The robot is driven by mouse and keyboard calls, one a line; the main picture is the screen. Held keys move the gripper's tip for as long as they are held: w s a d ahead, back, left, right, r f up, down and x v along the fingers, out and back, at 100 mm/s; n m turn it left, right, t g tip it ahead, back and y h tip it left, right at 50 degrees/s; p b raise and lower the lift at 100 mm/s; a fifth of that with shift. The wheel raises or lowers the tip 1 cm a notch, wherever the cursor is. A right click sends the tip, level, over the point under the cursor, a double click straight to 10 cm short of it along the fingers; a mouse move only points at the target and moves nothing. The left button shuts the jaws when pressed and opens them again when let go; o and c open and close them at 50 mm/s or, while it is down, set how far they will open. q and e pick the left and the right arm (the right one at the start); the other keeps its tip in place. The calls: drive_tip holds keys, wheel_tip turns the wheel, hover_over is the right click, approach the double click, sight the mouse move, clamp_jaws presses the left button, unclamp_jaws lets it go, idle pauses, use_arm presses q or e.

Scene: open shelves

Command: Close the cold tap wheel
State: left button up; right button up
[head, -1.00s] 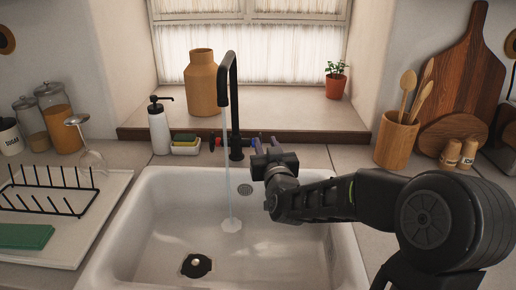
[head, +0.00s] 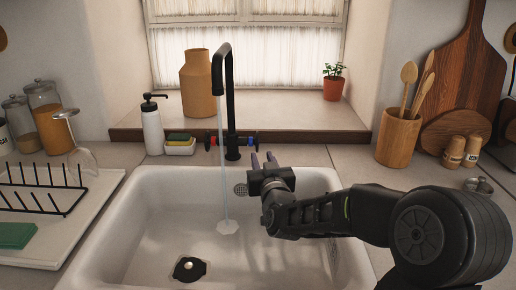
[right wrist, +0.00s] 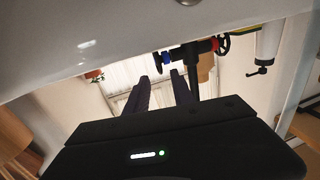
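The black tap (head: 231,100) stands behind the sink, with water running from its spout. The blue-marked cold tap wheel (head: 252,141) is on its right side and the red-marked wheel (head: 210,141) on its left. In the right wrist view, the picture is upside down and the blue cold wheel (right wrist: 167,58) shows just beyond my fingertips. My right gripper (head: 263,160) is in front of and slightly right of the cold wheel, apart from it. Its two fingers (right wrist: 159,77) are spread with nothing between them. My left gripper is not in view.
The white sink (head: 150,215) lies below. A soap dispenser (head: 152,128) and a sponge holder (head: 180,148) stand left of the tap. A tan vase (head: 197,85) is on the sill behind. A utensil pot (head: 397,140) stands to the right.

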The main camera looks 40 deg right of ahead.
sight(257, 145)
drive_tip(key=x, duration=0.7)
drive_tip(key=shift+w+d, duration=0.15)
drive_tip(key=shift+c, duration=0.3)
clamp_jaws()
